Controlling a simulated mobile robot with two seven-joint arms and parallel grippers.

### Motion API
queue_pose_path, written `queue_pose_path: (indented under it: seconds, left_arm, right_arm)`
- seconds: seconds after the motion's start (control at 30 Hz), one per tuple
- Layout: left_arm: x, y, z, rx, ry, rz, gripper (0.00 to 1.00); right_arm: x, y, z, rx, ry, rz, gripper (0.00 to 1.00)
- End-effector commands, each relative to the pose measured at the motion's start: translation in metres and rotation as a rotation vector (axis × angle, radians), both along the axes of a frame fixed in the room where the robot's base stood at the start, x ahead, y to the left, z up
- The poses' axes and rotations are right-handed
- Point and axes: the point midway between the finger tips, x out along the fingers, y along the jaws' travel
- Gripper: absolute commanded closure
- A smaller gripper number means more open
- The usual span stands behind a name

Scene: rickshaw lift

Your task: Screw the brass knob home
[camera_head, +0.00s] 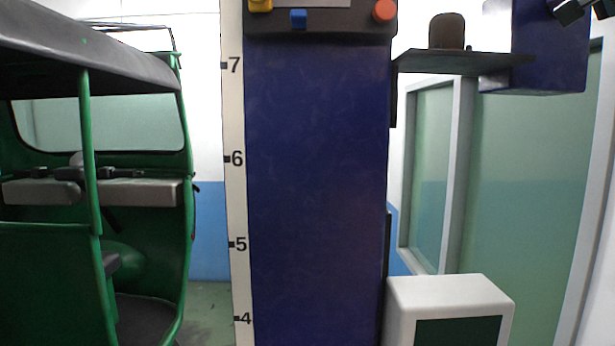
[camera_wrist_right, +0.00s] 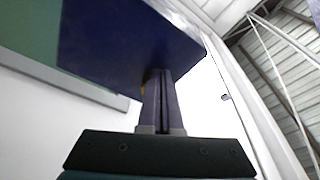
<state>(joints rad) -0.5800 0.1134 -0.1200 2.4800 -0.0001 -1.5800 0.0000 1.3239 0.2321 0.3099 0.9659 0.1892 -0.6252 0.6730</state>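I cannot clearly make out the brass knob. In the right wrist view a small yellow-orange sliver (camera_wrist_right: 143,90) shows beside the left edge of my fingers, against the dark blue box, and it is too small to name. My right gripper (camera_wrist_right: 160,74) points up at the face of this box, its two fingers close together with a narrow dark line between them. Whether they hold anything is hidden. In the head view dark parts of what looks like my right gripper (camera_head: 574,10) show at the top right corner, by the blue box (camera_head: 535,60). My left gripper is out of view.
A tall blue column (camera_head: 315,180) with a number scale stands in the middle, a button panel (camera_head: 335,20) at its top. A dark shelf (camera_head: 465,62) bears a brown rounded object (camera_head: 447,31). A green rickshaw (camera_head: 85,130) stands left, a white cabinet (camera_head: 450,290) low right.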

Motion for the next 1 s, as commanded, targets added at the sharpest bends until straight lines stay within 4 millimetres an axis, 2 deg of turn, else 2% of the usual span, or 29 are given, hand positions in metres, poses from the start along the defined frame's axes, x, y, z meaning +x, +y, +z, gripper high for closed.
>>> queue_pose_path:
  seconds: [0.4, 0.77, 1.0]
  left_arm:
    - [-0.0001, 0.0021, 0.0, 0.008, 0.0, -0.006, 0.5]
    - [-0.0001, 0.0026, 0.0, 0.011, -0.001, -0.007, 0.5]
    - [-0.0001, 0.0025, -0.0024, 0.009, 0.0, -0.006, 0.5]
  right_arm:
    - [-0.0009, 0.0005, 0.0107, -0.001, -0.004, -0.005, 1.0]
    - [-0.0012, -0.0001, 0.0114, -0.001, -0.005, -0.007, 1.0]
    - [-0.0008, 0.0077, 0.0094, 0.0, -0.005, -0.004, 1.0]
